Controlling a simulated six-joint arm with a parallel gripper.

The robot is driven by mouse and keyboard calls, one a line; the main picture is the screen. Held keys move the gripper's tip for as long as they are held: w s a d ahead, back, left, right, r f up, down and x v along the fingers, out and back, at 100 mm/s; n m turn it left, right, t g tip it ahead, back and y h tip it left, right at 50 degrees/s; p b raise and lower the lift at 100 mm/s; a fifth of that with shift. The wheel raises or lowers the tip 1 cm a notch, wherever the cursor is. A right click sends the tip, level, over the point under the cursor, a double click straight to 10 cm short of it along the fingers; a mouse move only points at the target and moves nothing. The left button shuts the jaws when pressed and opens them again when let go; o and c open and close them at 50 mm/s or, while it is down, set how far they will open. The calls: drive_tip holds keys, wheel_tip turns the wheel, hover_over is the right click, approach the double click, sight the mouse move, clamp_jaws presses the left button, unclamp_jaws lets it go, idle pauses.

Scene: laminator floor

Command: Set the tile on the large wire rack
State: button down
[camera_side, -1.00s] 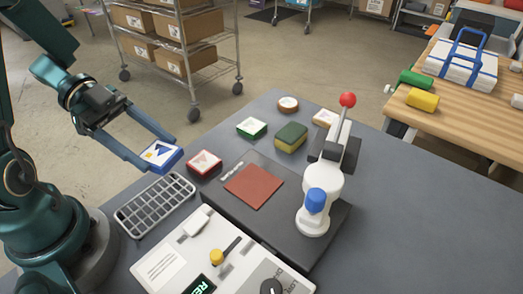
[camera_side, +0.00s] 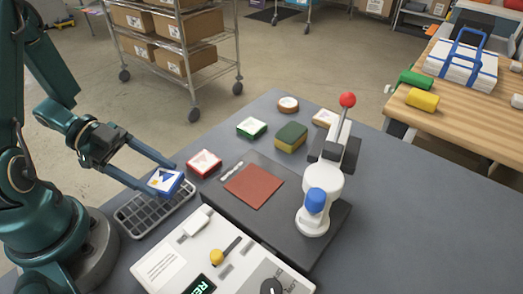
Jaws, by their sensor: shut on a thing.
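A blue-edged tile (camera_side: 165,181) with a white face and a dark blue and yellow mark is held between the fingers of my gripper (camera_side: 163,177). The gripper is shut on it. The tile is slightly tilted and sits over the right end of the grey wire rack (camera_side: 136,222). I cannot tell whether it touches the rack. The rack lies on the dark table to the left of the press, and the rest of its grid is bare. The tile and fingers hide part of its far edge.
A red tile (camera_side: 204,163) lies close to the right of the held tile. A green-edged tile (camera_side: 251,127), a sponge (camera_side: 291,137) and a press with a red-knobbed lever (camera_side: 325,190) stand farther right. A white control box (camera_side: 215,262) is in front of the rack.

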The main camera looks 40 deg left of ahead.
drive_tip(key=shift+f, duration=0.4)
drive_tip(key=shift+f, duration=0.55)
unclamp_jaws()
drive_tip(key=shift+a, duration=0.1)
